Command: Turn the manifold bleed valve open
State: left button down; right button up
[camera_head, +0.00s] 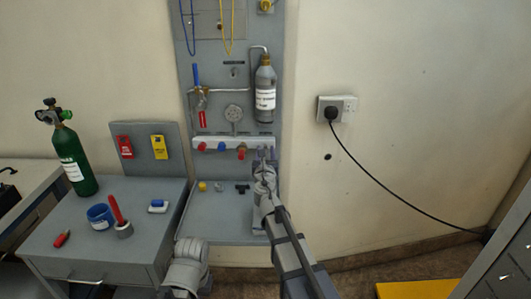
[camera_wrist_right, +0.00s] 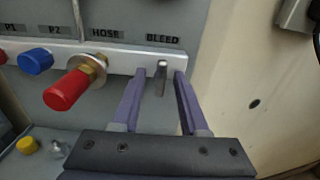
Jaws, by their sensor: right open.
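The manifold (camera_head: 215,144) is a pale horizontal bar on the grey wall panel. The bleed valve (camera_wrist_right: 161,78) is a small grey metal stem or lever under the BLEED label at the bar's right end, pointing down in the right wrist view. My right gripper (camera_wrist_right: 160,74) is open, with one purple finger on each side of the valve. I cannot tell if either finger touches it. In the head view my right gripper (camera_head: 267,154) reaches the bar's right end and hides the valve.
A red hose cap (camera_wrist_right: 67,90) on a brass fitting and a blue cap (camera_wrist_right: 36,62) sit left of the valve. A grey bottle (camera_head: 265,90) hangs above the bar. A plugged-in wall socket (camera_head: 348,104) is to the right. A green cylinder (camera_head: 73,160) stands on the left table.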

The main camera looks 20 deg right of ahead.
jog(key=shift+s, duration=0.1)
jog(key=v, duration=0.7)
jog(key=shift+s, duration=0.3)
jog(key=shift+a, duration=0.1)
